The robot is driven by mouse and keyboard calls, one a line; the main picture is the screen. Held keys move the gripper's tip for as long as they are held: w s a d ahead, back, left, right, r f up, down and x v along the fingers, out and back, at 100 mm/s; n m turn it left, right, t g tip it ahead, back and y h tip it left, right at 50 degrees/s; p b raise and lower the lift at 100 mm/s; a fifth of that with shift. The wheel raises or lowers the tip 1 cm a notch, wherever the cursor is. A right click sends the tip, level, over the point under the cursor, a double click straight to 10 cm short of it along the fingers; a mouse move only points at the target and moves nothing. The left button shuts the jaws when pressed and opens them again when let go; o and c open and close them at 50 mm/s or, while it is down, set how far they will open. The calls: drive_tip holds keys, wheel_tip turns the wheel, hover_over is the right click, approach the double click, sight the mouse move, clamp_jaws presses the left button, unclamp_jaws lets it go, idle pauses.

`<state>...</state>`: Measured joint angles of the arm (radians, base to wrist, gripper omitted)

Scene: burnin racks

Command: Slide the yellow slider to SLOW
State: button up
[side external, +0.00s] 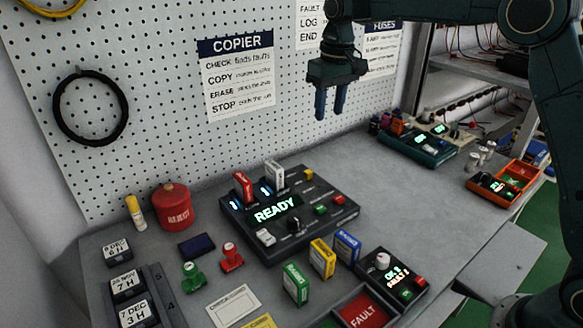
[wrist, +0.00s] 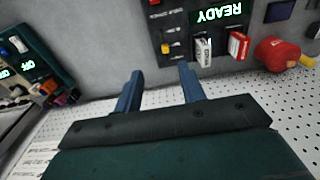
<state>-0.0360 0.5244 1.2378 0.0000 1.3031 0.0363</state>
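The yellow slider (side external: 308,174) is a small yellow knob at the back right of the dark copier box (side external: 343,217), whose display reads READY. In the wrist view the yellow slider (wrist: 166,48) shows upside down, beyond my fingertips. Its SLOW marking is too small to read in either view. My gripper (side external: 330,112) hangs in the air above and behind the box, fingers pointing down, touching nothing. In the wrist view my gripper (wrist: 160,74) has its two blue fingers apart with nothing between them.
A red cartridge (side external: 243,186) and a white cartridge (side external: 274,173) stand upright in the box, left of the slider. A pegboard wall (side external: 150,85) rises behind. A teal device (side external: 418,150) sits to the right. A red REJECT can (side external: 172,206) stands at left.

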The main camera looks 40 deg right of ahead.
hover_over(310, 173)
wheel_tip(310, 173, down, 6)
drive_tip(key=shift+d+g, duration=0.1)
drive_tip(key=shift+g, duration=0.3)
drive_tip(key=shift+f, duration=6.85)
clamp_jaws()
